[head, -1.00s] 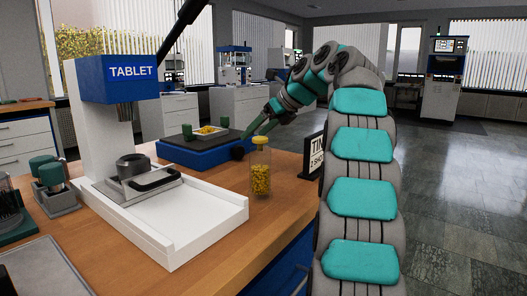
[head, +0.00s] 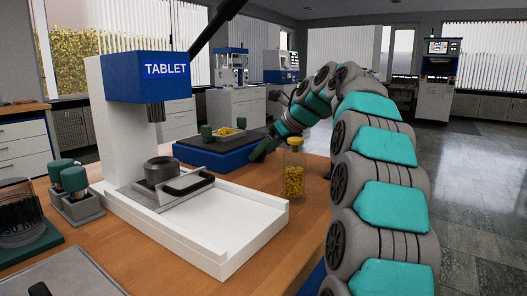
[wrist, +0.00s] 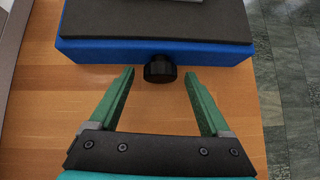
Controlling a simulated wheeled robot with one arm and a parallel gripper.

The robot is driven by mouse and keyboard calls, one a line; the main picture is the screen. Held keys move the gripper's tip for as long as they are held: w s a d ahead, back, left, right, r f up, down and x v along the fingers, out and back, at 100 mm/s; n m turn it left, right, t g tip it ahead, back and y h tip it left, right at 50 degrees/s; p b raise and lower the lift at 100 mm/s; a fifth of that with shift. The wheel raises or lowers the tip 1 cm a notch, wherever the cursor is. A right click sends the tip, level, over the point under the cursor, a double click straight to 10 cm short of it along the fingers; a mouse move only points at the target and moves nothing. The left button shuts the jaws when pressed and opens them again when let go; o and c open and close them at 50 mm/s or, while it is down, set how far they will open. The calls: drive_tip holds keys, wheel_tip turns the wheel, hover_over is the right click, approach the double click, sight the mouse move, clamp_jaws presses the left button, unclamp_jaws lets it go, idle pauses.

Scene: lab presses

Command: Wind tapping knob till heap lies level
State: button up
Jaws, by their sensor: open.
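The tapping unit is a low blue box (head: 212,156) with a dark top, on the wooden bench. A yellow heap (head: 226,132) lies in a small tray on it; I cannot tell whether the heap is level. A black round knob (wrist: 160,69) sticks out from the blue side in the wrist view. My gripper (wrist: 159,76) is open and empty, its green fingertips on either side of the knob, about level with its front, with gaps at both sides.
A jar of yellow pieces (head: 294,172) stands on the bench close to my arm. The white TABLET press (head: 122,120) is at the left. Green-topped holders (head: 74,185) stand farther left. The bench edge is right of the knob.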

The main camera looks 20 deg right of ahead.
drive_tip(key=shift+w+a+f, duration=0.15)
drive_tip(key=shift+w+f, duration=0.15)
clamp_jaws()
idle(0.6)
